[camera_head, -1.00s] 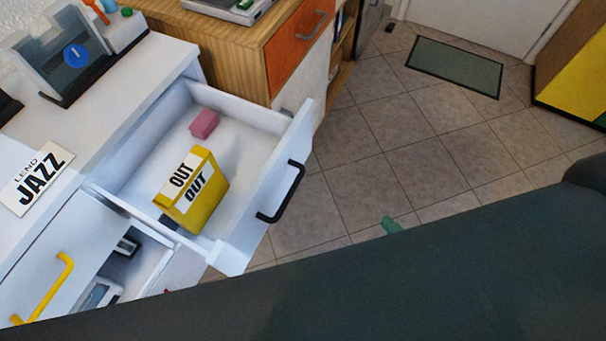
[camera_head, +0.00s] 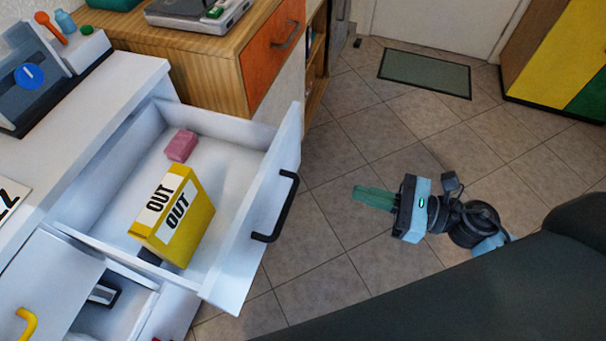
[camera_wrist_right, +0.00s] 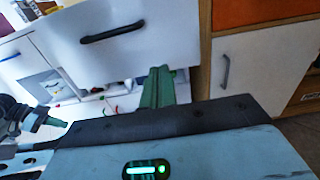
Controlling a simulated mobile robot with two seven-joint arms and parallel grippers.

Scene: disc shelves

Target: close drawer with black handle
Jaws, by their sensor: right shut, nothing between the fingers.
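The white drawer (camera_head: 285,160) with the black handle (camera_head: 287,205) stands pulled out in the head view. It holds a yellow box marked OUT (camera_head: 185,225) and a pink block (camera_head: 181,146). My right gripper (camera_head: 373,197) is shut and empty, to the right of the drawer front and apart from it, fingers pointing toward it. In the right wrist view the drawer front (camera_wrist_right: 165,45) and its black handle (camera_wrist_right: 112,32) are ahead of the green fingers (camera_wrist_right: 158,88). What seems to be my left gripper (camera_wrist_right: 38,119) shows small at the left edge there; its jaws are unclear.
A wooden cabinet with an orange drawer (camera_head: 272,48) stands beyond the white unit. A dark green mat (camera_head: 425,73) lies on the tiled floor (camera_head: 340,240). The floor around my right gripper is clear.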

